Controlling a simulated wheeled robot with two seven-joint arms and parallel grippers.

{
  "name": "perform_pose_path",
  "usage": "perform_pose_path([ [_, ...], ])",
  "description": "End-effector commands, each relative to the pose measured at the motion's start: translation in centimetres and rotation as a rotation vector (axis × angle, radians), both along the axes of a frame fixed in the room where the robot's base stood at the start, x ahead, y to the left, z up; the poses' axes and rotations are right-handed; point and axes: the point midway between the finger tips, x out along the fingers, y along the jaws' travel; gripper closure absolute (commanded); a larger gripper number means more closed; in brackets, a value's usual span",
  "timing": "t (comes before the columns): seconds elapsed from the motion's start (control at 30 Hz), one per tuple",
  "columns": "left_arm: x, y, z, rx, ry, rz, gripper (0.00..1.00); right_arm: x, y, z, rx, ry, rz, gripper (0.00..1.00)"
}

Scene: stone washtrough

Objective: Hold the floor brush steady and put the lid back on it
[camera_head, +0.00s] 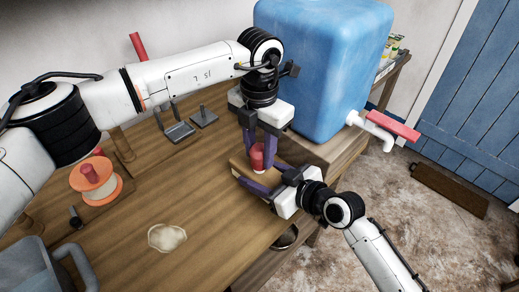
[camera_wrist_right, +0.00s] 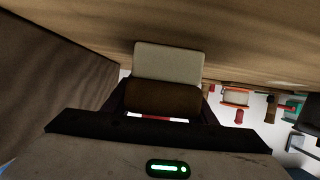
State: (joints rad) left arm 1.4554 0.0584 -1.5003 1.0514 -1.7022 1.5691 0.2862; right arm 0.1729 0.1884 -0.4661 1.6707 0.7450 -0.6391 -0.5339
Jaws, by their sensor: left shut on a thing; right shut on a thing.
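In the head view my left gripper (camera_head: 257,160) points down, its purple fingers shut on a small red piece (camera_head: 257,158), which seems to be the lid. My right gripper (camera_head: 264,184) comes from the lower right, low at the table's right edge, just below the left one. It is shut on a brown block (camera_head: 239,169), apparently the floor brush, mostly hidden by fingers. In the right wrist view a rounded brown part (camera_wrist_right: 163,98) sits between the fingers, with a pale block (camera_wrist_right: 168,62) beyond it. Whether lid and brush touch is unclear.
A big blue water tank (camera_head: 320,70) with a white tap (camera_head: 372,130) stands behind the grippers. An orange-rimmed spool (camera_head: 95,180), metal stands (camera_head: 180,132) and a grey-blue can (camera_head: 30,270) are on the wooden table (camera_head: 200,220). A pale puddle-like patch (camera_head: 167,237) lies in front.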

Motion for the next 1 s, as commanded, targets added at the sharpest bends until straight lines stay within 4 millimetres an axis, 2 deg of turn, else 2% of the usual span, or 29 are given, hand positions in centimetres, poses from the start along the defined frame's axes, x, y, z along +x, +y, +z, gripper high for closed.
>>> perform_pose_path([
  [0.1,0.00,0.04,0.00,0.001,0.000,-0.266,0.94,0.04,-0.01,0.05,0.001,0.000,-0.001,1.00],
  [0.7,0.01,0.02,-0.08,0.001,0.000,-1.576,0.94,0.04,-0.03,0.05,0.000,-0.001,-0.001,1.00],
  [0.77,0.01,0.02,-0.09,0.001,0.000,-1.664,0.94,0.04,-0.02,0.05,0.000,-0.001,-0.001,1.00],
  [0.9,0.00,0.01,-0.10,0.000,0.000,-1.661,0.94,0.04,-0.02,0.05,0.000,-0.001,-0.001,1.00],
  [0.93,0.01,0.02,-0.10,0.000,0.000,-1.661,0.65,0.04,-0.02,0.05,0.000,-0.001,-0.001,1.00],
  [1.0,0.01,0.02,-0.09,0.000,0.000,-1.660,0.53,0.04,-0.02,0.05,0.000,-0.001,-0.001,1.00],
])
